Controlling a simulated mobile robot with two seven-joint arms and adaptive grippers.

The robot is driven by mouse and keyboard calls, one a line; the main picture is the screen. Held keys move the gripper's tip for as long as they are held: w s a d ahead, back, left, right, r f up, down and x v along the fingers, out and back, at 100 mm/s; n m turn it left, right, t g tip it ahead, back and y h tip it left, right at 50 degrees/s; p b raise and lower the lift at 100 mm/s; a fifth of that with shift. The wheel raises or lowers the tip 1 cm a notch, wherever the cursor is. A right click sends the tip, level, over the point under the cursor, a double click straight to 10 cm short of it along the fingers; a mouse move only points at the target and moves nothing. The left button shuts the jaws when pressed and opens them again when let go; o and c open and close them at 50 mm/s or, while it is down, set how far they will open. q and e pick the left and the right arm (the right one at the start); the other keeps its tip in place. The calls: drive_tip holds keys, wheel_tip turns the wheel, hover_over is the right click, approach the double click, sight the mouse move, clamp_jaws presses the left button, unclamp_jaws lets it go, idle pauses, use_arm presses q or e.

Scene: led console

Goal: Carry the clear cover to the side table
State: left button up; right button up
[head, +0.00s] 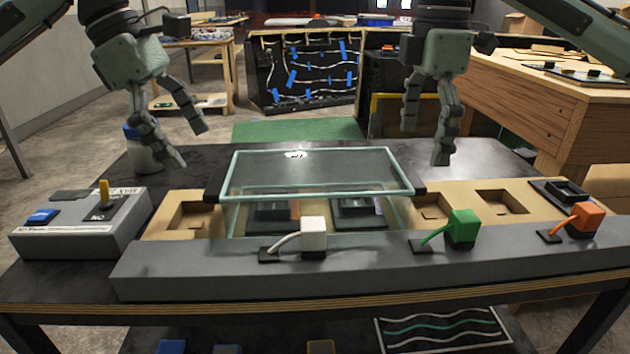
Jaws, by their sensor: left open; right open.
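The clear cover (318,174) is a glass-like box with pale green edges and a dark handle strip at each side. It sits on the middle of the console (240,268), over two dark modules seen through it. My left gripper (192,148) is open and empty, above and to the left of the cover. My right gripper (425,148) is open and empty, above the cover's right end. Neither gripper appears to touch the cover. Which surface is the side table is not certain; a wooden bench (550,100) stands at the right.
A white plug block (313,234), a green one (462,227) and an orange one (585,218) stand along the console's front ledge. A grey control box (85,225) with a yellow lever stands at the left. A dark cable board (305,72) stands behind.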

sight(214, 180)
use_arm(q)
drive_tip(key=x, duration=0.7)
use_arm(e)
wheel_tip(214, 180, down, 7)
drive_tip(key=shift+f, duration=0.1)
use_arm(q)
drive_tip(key=c, duration=1.7)
use_arm(e)
drive_tip(key=c, duration=1.7)
